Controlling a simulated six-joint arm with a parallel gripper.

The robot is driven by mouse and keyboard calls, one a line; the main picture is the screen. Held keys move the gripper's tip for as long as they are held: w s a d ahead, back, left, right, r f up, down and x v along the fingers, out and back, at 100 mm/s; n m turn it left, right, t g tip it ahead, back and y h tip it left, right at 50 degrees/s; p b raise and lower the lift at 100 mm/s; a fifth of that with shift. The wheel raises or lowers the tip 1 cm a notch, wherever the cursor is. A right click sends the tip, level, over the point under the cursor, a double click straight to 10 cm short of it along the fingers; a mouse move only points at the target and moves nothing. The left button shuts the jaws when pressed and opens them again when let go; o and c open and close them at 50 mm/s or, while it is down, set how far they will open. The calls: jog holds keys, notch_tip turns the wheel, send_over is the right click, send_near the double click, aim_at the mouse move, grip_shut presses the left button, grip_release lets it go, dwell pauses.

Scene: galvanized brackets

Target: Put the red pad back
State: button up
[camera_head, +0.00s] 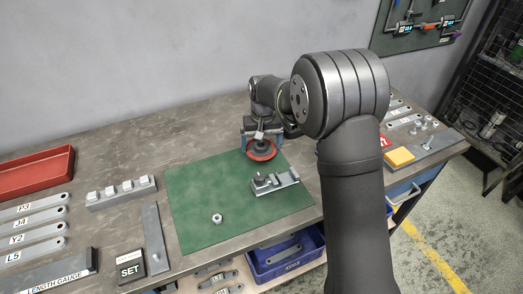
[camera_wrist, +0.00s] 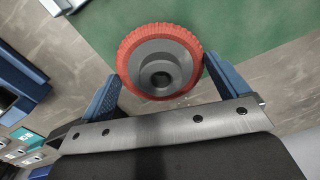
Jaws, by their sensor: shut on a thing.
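The red pad (camera_head: 262,155) is a round disc with a red rim and a dark grey hub. My gripper (camera_head: 260,143) is shut on it and holds it over the back right part of the green mat (camera_head: 205,190); the gap below it is hard to judge. In the wrist view the pad (camera_wrist: 133,44) sits between the two blue fingers of my gripper (camera_wrist: 162,80), its hub facing the camera. The pad's other face is hidden. I cannot tell which spot is the pad's own place.
A grey metal bracket fixture (camera_head: 285,183) lies on the mat just in front of the pad. A nut (camera_head: 217,218) stands nearer the front. Left are a block row (camera_head: 122,193) and a red tray (camera_head: 35,174); right is a yellow block (camera_head: 398,157). My arm hides the bench's middle right.

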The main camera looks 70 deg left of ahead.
aim_at(262, 145)
jog(key=shift+f, duration=1.6)
jog(key=shift+f, duration=0.2)
jog(key=o, duration=0.6)
jog(key=shift+o, duration=0.2)
jog(key=shift+r, duration=0.15)
jog(key=r, duration=1.2)
jog(key=shift+w+d, duration=0.1)
jog(key=shift+w, duration=0.1)
